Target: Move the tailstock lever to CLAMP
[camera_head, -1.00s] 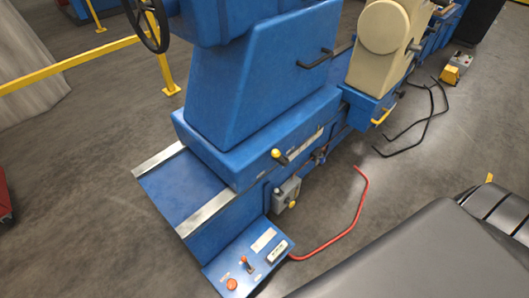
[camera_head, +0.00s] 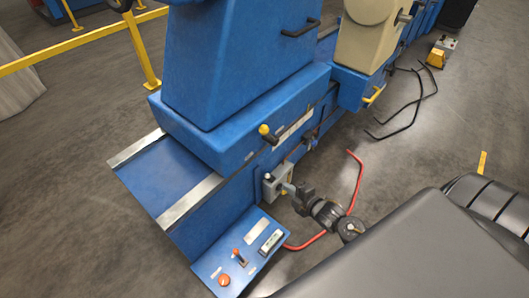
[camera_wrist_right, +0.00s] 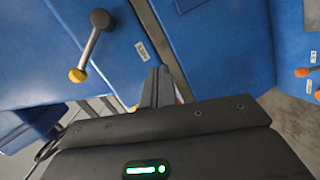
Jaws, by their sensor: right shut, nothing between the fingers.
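My right gripper (camera_head: 288,188) is shut and empty, below and right of the lever and in front of the grey box. Its fingers (camera_wrist_right: 162,86) are apart from the lever. My left gripper is not in view.
A grey box (camera_head: 276,180) is mounted on the bed's side, close to my right gripper. A sloped blue control panel (camera_head: 240,252) with a red button stands below. A red cable (camera_head: 355,180) and black cables (camera_head: 405,105) lie on the floor. A yellow rail (camera_head: 75,48) stands behind.

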